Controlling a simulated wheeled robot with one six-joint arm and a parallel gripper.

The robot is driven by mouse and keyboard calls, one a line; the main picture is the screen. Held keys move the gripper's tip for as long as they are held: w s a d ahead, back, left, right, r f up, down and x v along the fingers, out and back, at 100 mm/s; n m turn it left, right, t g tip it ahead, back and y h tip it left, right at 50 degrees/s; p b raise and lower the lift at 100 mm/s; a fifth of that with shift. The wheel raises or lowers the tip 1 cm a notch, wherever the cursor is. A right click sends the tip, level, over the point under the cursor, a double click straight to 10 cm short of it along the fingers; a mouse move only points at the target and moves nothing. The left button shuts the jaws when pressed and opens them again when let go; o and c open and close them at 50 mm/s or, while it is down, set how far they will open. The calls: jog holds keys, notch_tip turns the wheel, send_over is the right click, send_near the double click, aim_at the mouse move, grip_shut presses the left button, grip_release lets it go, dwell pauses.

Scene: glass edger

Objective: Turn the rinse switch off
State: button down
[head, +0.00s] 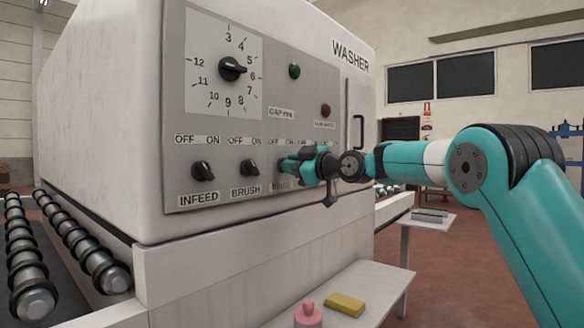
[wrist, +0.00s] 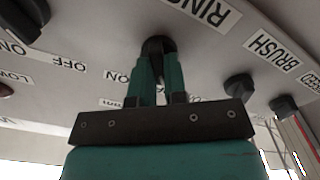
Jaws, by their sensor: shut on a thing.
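The rinse switch (wrist: 154,45) is a black rotary knob on the grey panel, next to its partly visible RINSE label (wrist: 207,12) in the wrist view. My gripper (wrist: 159,62) is shut on this knob, with one teal finger on each side. In the head view my gripper (head: 288,167) reaches the panel from the right, just right of the brush switch (head: 250,168). It hides the rinse knob there and covers most of its label. I cannot tell which way the knob points.
The infeed switch (head: 203,171) is left of the brush switch. Above are a large dial (head: 232,69), a green button (head: 294,71) and a red button (head: 326,110). Another black knob (wrist: 27,17) is close by in the wrist view. A shelf below holds a yellow sponge (head: 345,304) and a pink bottle (head: 309,315).

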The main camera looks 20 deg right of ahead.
jog(key=c, duration=1.2)
grip_release()
jog(key=shift+o, duration=0.2)
jog(key=b+v, duration=0.3)
jog(key=v, duration=1.4)
jog(key=shift+s+d, duration=0.15)
